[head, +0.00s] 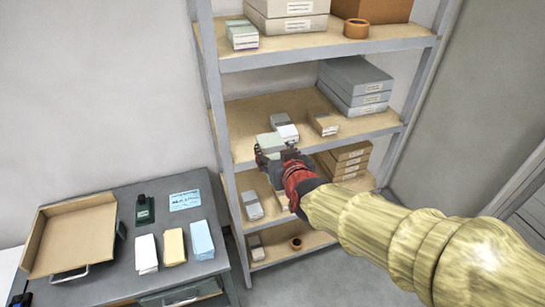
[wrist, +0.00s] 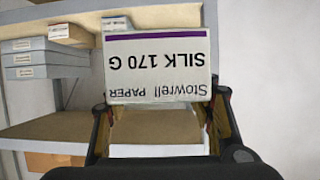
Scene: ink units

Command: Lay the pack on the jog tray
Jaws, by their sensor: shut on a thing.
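My gripper (head: 272,160) is shut on a pale green-grey paper pack (head: 268,143) in front of the middle shelf. In the wrist view the pack (wrist: 157,65) shows a white label with a purple stripe, reading "Stowrell PAPER SILK 170 G" upside down. The gripper's fingers (wrist: 160,115) are on either side, with a brownish, white-edged surface between them; I cannot tell whether this is part of the same pack. The tan, shallow, tilted tray (head: 78,236), which looks like the jog tray, is on the grey table at the left. Its inside is empty.
The grey table (head: 118,205) also bears a dark green stamp-like object (head: 145,210), a blue card (head: 185,200) and white, yellow and blue paper stacks (head: 173,247). Other packs (head: 285,130) and grey boxes (head: 355,85) are on the shelf.

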